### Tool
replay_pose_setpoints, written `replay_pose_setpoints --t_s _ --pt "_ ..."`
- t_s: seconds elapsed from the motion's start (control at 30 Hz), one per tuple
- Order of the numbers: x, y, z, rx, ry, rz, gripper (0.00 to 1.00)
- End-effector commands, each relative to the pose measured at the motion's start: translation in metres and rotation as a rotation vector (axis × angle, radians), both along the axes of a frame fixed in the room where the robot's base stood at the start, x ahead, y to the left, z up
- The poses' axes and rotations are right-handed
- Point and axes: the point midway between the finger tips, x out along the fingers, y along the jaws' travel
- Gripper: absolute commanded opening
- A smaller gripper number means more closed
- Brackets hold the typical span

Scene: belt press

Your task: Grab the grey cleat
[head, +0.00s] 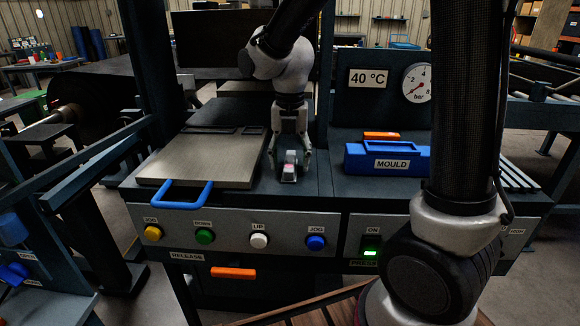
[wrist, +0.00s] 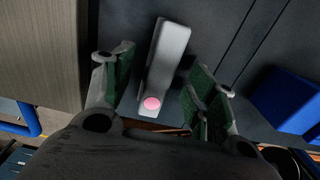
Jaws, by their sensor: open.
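The grey cleat (head: 289,167) is a small light-grey block with a pink round spot at its near end. It lies on the dark press table, right of the steel plate. In the wrist view the cleat (wrist: 168,58) lies long and slightly slanted, with the pink spot towards me. My gripper (head: 290,165) is open and points down over it. In the wrist view its green-padded fingers (wrist: 158,95) stand on either side of the cleat, with gaps on both sides. I cannot tell the exact height of the fingertips above the table.
The steel plate (head: 205,158) with a blue handle (head: 184,194) lies left of the cleat. The blue MOULD box (head: 388,160) stands right, with an orange-handled item behind it. A button panel (head: 240,235) runs along the front edge. Dark table is clear around the cleat.

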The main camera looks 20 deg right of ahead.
Motion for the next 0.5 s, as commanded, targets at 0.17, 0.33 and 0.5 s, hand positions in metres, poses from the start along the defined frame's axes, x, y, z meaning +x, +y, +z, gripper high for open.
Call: replay_pose_setpoints --t_s 0.17,0.33,0.5 --pt "-0.0001 0.0001 -0.0093 0.001 -0.001 0.0 0.57" --pt "0.0 0.0002 -0.009 0.001 -0.001 0.0 0.54" --pt "0.0 0.0002 -0.0089 0.001 -0.001 -0.001 0.23"
